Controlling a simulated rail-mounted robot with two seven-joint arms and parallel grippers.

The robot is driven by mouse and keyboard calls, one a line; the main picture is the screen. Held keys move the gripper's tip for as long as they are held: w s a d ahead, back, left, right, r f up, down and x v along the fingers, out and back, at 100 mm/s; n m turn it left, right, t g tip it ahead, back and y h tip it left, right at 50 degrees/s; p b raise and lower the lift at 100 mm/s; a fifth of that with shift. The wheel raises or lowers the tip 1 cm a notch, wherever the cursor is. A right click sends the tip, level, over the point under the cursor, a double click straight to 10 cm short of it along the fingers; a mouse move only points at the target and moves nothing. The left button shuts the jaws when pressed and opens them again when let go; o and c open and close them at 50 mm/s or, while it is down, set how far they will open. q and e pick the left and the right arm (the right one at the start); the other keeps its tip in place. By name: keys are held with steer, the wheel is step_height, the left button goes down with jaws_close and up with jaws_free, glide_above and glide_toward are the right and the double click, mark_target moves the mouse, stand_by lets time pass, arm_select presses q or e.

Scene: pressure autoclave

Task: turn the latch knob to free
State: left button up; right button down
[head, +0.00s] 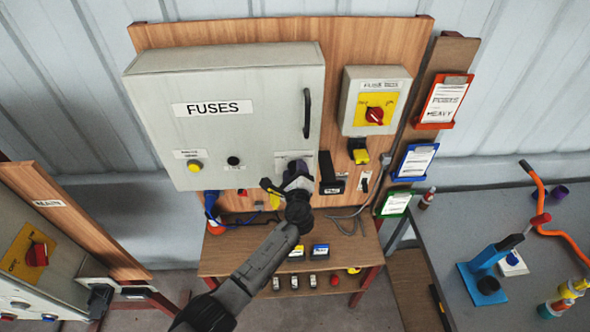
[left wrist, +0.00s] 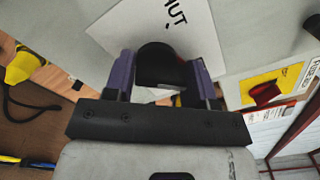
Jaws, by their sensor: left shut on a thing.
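The latch knob (left wrist: 160,65) is a dark rounded knob on a pale plate on the front of the grey FUSES cabinet (head: 225,135). The plate (left wrist: 190,30) carries lettering of which "HUT" can be read in the left wrist view. My left gripper (head: 298,168) is at the lower right part of the cabinet door. Its purple fingers are shut on the knob, one on each side, in the left wrist view (left wrist: 162,76). In the head view the gripper hides the knob. My right gripper is not in view.
A black handle (head: 307,113) stands out on the cabinet door above the gripper. A switch box with a red rotary knob (head: 375,115) is to the right. A wooden shelf (head: 340,258) with small items lies below. A grey table (head: 470,225) stands at right.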

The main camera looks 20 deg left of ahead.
arm_select(q)
steer(key=shift+r+m, duration=0.15)
steer(key=shift+m, duration=0.25)
steer(key=shift+d, duration=0.1)
steer(key=o, duration=0.9)
steer(key=b+v, duration=0.1)
steer(key=v, duration=1.2)
steer(key=shift+s+b, duration=0.35)
steer(key=shift+s, duration=0.05)
steer(key=shift+d, duration=0.15)
